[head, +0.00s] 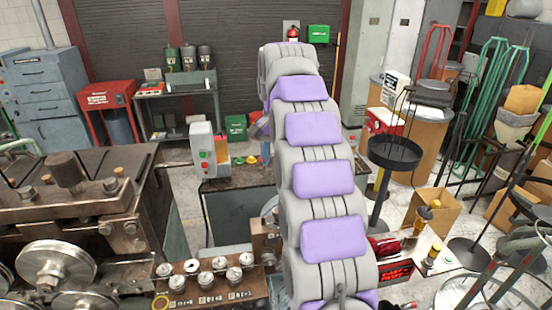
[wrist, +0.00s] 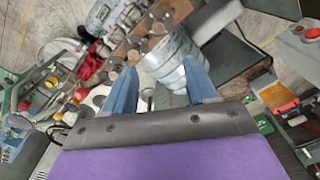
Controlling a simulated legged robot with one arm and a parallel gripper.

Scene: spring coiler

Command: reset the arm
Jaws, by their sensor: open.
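My arm, grey with purple pads, rises up the middle of the head view and bends away at the top. My gripper is hidden behind the arm in the head view. In the wrist view my gripper (wrist: 157,80) shows two blue fingers spread apart, with nothing held between them. Beyond the fingers is a round grey metal part (wrist: 160,55) of the machine, apart from them as far as I can tell.
The coiling machine (head: 75,210) with rollers fills the left. A control box (head: 208,150) stands behind it. A black round tray stand (head: 394,153), a cardboard box (head: 432,212) and green racks (head: 485,90) stand on the right. Some floor is clear behind the machine.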

